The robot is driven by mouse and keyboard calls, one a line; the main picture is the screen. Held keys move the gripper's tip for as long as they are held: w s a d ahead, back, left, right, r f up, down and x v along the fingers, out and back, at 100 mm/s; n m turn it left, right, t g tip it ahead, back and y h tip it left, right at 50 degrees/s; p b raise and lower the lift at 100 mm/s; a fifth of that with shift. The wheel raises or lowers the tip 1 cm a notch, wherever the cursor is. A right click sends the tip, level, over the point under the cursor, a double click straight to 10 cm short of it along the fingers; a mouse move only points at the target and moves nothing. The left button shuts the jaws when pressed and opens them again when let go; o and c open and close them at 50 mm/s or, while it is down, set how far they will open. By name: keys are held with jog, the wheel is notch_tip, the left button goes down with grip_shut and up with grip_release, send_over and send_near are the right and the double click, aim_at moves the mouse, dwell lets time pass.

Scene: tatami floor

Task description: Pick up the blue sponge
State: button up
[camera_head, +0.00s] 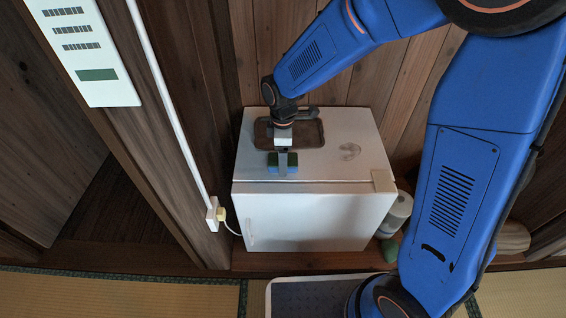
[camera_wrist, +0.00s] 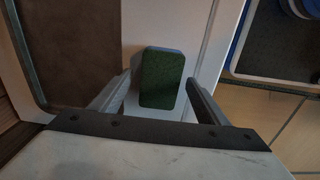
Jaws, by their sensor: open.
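The sponge (camera_head: 271,164) lies on top of a small white fridge, near its front edge. It has a green upper face and a blue lower part. My gripper (camera_head: 283,165) is directly above it, with a finger in front of its middle in the head view. In the wrist view the sponge (camera_wrist: 162,80) shows its green face between the two open fingers of my gripper (camera_wrist: 158,83). A gap shows on each side of it. Whether the fingertips reach down beside it I cannot tell.
The white fridge (camera_head: 308,222) stands against a wooden wall. A brown tray (camera_head: 312,133) lies on its top behind the sponge. A white roll (camera_head: 398,208) stands at its right side. A plugged-in cord (camera_head: 220,213) is at its left. Tatami (camera_head: 120,295) covers the floor in front.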

jog(key=c, duration=1.2)
jog(key=shift+r, duration=0.15)
notch_tip(320, 180, up, 10)
jog(key=shift+o, duration=1.4)
jog(key=shift+c, duration=0.6)
jog(key=shift+d, duration=0.1)
